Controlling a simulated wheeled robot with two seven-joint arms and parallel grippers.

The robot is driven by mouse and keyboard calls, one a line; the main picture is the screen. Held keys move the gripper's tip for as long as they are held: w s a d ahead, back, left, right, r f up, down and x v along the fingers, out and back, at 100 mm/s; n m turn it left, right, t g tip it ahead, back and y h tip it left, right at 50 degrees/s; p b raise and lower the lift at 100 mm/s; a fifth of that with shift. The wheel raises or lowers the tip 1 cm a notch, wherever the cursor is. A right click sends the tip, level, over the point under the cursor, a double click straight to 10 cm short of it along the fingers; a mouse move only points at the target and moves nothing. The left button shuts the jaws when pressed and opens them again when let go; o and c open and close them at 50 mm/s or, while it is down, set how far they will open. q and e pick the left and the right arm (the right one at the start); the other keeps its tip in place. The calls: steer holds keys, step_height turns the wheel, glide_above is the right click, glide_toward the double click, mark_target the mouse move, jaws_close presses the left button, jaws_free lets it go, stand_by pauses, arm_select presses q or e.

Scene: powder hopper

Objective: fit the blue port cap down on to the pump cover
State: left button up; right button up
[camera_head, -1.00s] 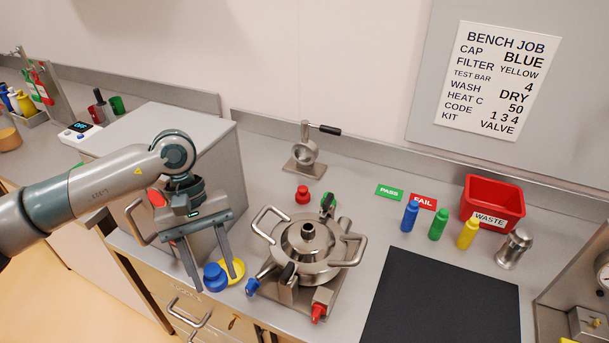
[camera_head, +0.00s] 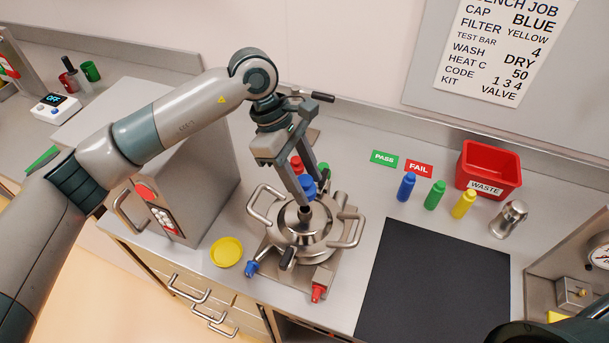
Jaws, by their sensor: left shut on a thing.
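The blue port cap (camera_head: 308,186) is between the fingers of my left gripper (camera_head: 306,198), which is shut on it. The gripper points down from above the steel pump cover (camera_head: 290,225), a round part with two loop handles. The cap is over the cover's central dark port (camera_head: 305,212). The fingers hide part of the cap, so I cannot tell whether it touches the port. My right gripper is not in view.
A grey box (camera_head: 190,150) is on the left. Blue, green and yellow bottles and a red waste bin (camera_head: 489,170) stand right. A black mat (camera_head: 435,285) is clear.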

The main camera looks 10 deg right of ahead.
arm_select(q)
steer(key=shift+f, duration=2.3)
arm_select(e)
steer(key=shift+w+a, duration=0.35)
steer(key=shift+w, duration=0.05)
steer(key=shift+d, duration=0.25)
arm_select(q)
steer(key=shift+b, duration=0.45)
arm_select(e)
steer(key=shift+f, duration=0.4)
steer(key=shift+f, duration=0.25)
arm_select(q)
steer(key=shift+b, duration=0.3)
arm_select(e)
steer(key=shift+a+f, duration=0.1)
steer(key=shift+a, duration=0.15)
arm_select(q)
steer(key=shift+f, duration=0.1)
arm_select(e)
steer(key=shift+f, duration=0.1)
